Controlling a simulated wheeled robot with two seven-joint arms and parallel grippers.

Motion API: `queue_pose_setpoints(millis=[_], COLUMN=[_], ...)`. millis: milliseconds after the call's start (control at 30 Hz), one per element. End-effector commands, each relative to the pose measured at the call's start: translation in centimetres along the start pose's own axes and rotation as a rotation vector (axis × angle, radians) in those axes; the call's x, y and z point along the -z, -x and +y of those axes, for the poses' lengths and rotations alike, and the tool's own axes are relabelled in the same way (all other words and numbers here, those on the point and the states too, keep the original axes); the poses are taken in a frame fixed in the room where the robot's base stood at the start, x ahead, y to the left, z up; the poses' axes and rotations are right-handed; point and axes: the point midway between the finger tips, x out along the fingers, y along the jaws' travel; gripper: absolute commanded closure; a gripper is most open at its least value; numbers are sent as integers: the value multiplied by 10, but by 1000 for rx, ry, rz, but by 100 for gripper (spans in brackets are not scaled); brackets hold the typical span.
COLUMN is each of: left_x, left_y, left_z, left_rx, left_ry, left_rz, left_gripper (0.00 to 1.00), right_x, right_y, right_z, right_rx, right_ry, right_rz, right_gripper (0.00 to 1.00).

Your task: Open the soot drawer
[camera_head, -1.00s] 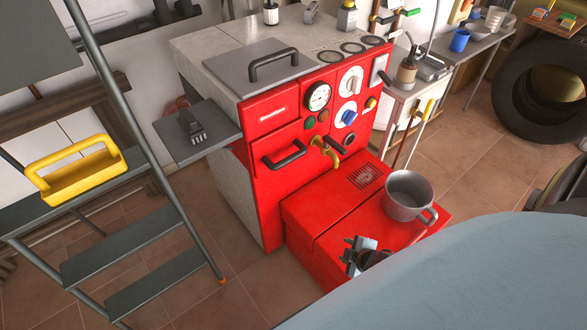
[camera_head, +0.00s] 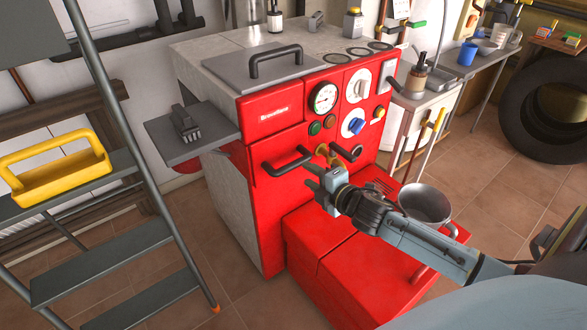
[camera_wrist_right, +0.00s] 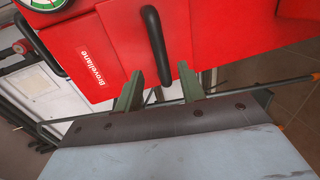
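The red boiler front (camera_head: 262,206) has a panel with a black bar handle (camera_head: 287,160) below the brand label; it looks closed. Which front is named the soot drawer is not marked. My right gripper (camera_head: 313,180) is in front of the boiler, just below and right of this handle. In the right wrist view, my right gripper (camera_wrist_right: 160,92) is open, with its two fingers apart and nothing between the tips. The black handle (camera_wrist_right: 155,45) lies just beyond, lined up with the gap. My left gripper is not in view.
A red lower box (camera_head: 355,272) juts out under my right arm, with a metal pot (camera_head: 425,203) on it. A yellow tap (camera_head: 327,153) is close to the right gripper. A stepladder (camera_head: 112,246) with a yellow tray (camera_head: 55,178) stands at left. A grey side shelf (camera_head: 165,145) holds a brush.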

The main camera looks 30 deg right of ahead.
Motion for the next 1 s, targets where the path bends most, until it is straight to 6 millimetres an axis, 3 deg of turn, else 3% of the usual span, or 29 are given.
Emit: queue_pose_setpoints(millis=[200, 500, 933, 1000], left_x=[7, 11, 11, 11], left_y=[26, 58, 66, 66], left_z=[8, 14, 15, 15], left_rx=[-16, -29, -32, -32], left_ry=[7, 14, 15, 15], left_rz=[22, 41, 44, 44], left_gripper=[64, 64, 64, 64], right_x=[0, 0, 0, 0], right_y=[-38, -73, -80, -80], right_z=[-1, -1, -1, -1], right_rx=[-3, 0, 1, 1], right_ry=[0, -1, -1, -1], right_rz=[0, -1, 0, 0], right_gripper=[60, 60, 60, 70])
